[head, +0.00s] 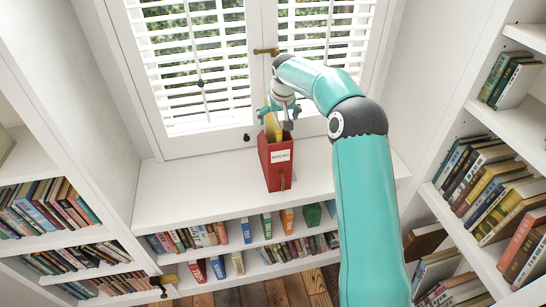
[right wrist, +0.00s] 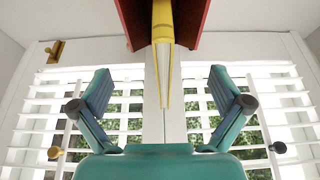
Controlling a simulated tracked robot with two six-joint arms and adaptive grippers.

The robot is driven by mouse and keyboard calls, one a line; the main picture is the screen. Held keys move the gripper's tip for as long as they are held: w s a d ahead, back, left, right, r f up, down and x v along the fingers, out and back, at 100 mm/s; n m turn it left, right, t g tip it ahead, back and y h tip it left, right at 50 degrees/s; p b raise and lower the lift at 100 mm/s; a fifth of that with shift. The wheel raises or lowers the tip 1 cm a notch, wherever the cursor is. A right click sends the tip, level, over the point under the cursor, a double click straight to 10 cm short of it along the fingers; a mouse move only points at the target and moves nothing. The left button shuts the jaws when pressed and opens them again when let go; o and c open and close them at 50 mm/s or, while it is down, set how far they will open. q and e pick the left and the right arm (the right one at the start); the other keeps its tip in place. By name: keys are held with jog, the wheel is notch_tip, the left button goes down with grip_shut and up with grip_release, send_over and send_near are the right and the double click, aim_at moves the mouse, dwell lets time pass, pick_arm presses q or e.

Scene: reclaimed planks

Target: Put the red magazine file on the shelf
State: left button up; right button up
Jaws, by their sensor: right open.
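The red magazine file (head: 281,176) stands upright on the white window ledge (head: 190,195) in the head view, with a pale label on its front. A yellow book (head: 273,125) sticks up out of it. The file (right wrist: 191,22) and yellow book (right wrist: 163,25) also show at the top of the right wrist view. My right gripper (head: 284,120) is at the top of the file, by the yellow book. In the right wrist view its fingers (right wrist: 160,75) are spread wide, with the yellow book's lower end showing between them and nothing gripped. My left gripper is not in view.
Shelves under the ledge hold books and coloured files, including a blue file (head: 246,231) and an orange file (head: 287,221). Bookcases stand left and right. Shuttered windows (head: 190,60) are close behind the file. The ledge is bare left of the file.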

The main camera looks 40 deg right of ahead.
aim_at(277, 121)
jog(key=x, duration=0.3)
jog(key=shift+w+r, duration=0.1)
jog(key=shift+w, duration=0.05)
jog(key=shift+w+f+p, duration=0.1)
jog(key=shift+f+p, duration=0.4)
jog(key=p+x, duration=0.1)
jog(key=x, duration=0.3)
jog(key=c, duration=1.4)
jog(key=shift+w+r, duration=0.15)
jog(key=shift+r, duration=0.05)
jog(key=shift+c, duration=0.9)
jog(key=shift+r, duration=0.15)
